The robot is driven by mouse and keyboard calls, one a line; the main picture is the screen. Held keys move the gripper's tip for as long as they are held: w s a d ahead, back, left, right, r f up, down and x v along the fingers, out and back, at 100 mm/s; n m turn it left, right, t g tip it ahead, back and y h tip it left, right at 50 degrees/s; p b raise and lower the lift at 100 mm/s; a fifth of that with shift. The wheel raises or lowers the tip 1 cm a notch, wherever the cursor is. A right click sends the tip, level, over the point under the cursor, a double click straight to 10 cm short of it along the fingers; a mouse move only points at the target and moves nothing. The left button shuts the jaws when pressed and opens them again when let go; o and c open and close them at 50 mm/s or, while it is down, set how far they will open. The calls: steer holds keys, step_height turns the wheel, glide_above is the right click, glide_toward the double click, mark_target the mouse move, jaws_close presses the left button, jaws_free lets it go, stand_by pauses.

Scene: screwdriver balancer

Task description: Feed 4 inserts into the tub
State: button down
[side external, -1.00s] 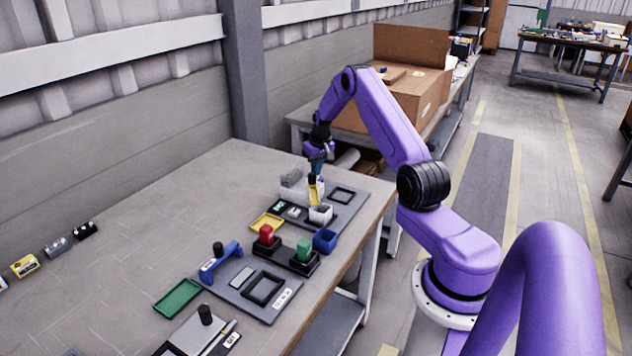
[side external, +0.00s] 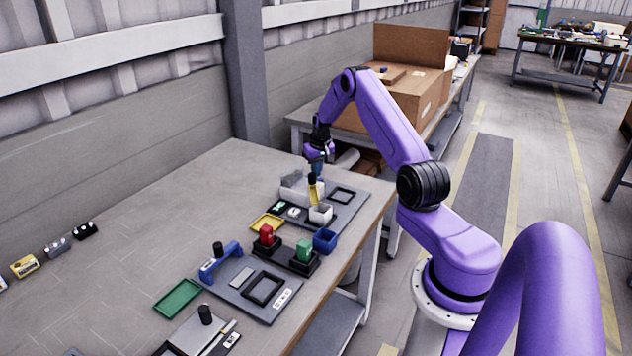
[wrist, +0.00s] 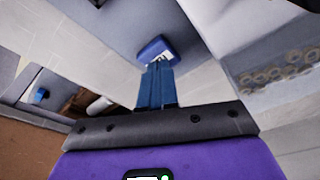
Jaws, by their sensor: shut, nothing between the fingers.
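My gripper (side external: 317,167) is over the far end of the bench, near a pale open bin (side external: 292,192) and a yellow-and-black upright tool (side external: 314,189). In the wrist view its blue fingers (wrist: 157,82) are shut together with nothing between them. Several small gold-brown rings (wrist: 280,72), perhaps the inserts, show at the right of the wrist view. A blue open tub (side external: 325,240) stands at the near right of the bench. A blue shape (wrist: 156,48) lies beyond the fingertips; I cannot tell if it is that tub.
A small white box (side external: 320,214) and a dark square frame (side external: 342,195) sit near the bin. A green tray (side external: 177,298) lies at the left.

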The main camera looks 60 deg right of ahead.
steer(key=shift+f, duration=0.45)
stand_by(0.3)
stand_by(0.3)
steer(key=shift+r, duration=3.5)
step_height(320, 180, up, 6)
steer(key=shift+a, duration=0.1)
